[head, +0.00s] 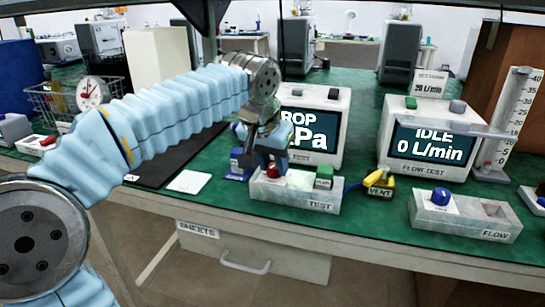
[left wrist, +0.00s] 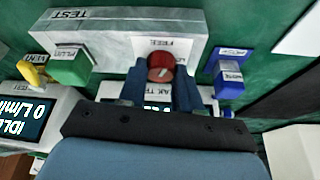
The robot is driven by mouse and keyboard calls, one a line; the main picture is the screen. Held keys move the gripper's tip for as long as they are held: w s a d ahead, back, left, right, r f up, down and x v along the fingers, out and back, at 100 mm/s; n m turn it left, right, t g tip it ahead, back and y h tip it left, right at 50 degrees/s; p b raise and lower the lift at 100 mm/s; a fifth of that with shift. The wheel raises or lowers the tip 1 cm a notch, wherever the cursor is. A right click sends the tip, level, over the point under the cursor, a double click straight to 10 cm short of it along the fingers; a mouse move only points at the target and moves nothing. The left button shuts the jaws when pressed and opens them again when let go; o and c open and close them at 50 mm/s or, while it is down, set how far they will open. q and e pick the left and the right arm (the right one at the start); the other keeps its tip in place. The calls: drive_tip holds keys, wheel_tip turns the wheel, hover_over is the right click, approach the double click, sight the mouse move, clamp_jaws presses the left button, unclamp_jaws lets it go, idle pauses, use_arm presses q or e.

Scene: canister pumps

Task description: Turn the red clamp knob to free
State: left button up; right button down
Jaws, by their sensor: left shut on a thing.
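The red clamp knob (left wrist: 160,66) sits on the grey TEST block (left wrist: 115,38), beside a label that seems to read FREE. In the head view the red knob (head: 272,173) shows at the left part of the TEST block (head: 300,196), just under my left gripper (head: 264,155). In the left wrist view my left gripper (left wrist: 160,85) has its two blue fingers on either side of the knob and is shut on it. The exact turn of the knob is too blurred to tell. My right gripper is not in view.
A green block (head: 324,176) sits on the TEST block's right part. A blue block (head: 238,165) stands close left of it. The yellow VENT piece (head: 380,187) and the FLOW block (head: 465,217) lie to the right. The drop display (head: 318,125) stands behind.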

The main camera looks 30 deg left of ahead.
use_arm(q)
drive_tip(key=shift+d+n+y+p, duration=0.1)
drive_tip(key=shift+n+y+p, duration=0.55)
drive_tip(key=shift+n, duration=1.55)
drive_tip(key=o, duration=1)
drive_tip(key=shift+o, duration=0.2)
drive_tip(key=shift+r, duration=0.1)
drive_tip(key=p+v, duration=0.2)
drive_tip(key=v, duration=1.1)
drive_tip(key=shift+w+d+r, duration=0.2)
drive_tip(key=shift+r, duration=0.2)
